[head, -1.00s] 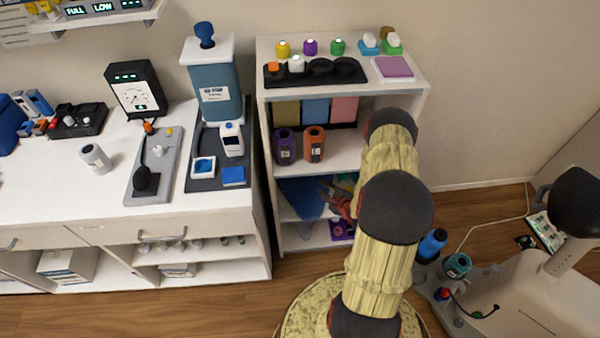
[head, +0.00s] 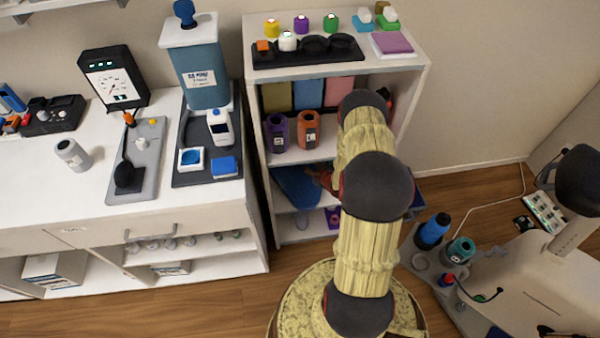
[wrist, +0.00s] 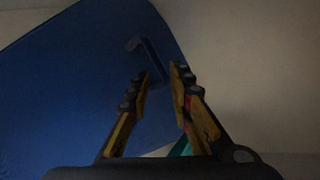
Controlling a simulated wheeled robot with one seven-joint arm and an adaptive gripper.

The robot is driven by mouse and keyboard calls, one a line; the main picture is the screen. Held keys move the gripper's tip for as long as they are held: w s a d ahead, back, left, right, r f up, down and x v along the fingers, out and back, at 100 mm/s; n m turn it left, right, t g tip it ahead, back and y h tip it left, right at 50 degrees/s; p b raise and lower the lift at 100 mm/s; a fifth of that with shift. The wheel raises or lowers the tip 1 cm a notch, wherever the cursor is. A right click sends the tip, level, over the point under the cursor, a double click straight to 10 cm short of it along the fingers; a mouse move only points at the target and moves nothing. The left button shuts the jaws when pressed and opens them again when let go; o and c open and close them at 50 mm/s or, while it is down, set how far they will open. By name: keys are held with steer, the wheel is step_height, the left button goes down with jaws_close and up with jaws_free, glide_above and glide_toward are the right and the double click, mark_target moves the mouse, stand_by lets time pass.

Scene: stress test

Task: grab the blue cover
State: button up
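The blue cover (head: 297,190) leans in a lower compartment of the white shelf unit. In the wrist view the cover (wrist: 65,75) is a broad dark blue panel filling the left and middle. A small blue hooked handle (wrist: 147,58) stands out near its right edge. My gripper (wrist: 161,74) is open, its yellow and black fingers reaching toward the handle. The handle's lower end shows between the fingertips; I cannot tell if they touch it. In the head view my arm hides much of the gripper; a reddish part of it (head: 322,178) shows beside the cover.
The shelf unit (head: 283,235) closely surrounds my gripper. Purple (head: 277,133) and orange (head: 308,130) containers stand on the shelf above. A purple item (head: 333,217) lies below. A counter (head: 100,215) stands left; a cart with bottles (head: 433,232) stands right.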

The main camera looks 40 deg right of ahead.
steer(key=c, duration=0.3)
jaws_close()
steer(key=shift+s+a, duration=0.1)
stand_by(0.4)
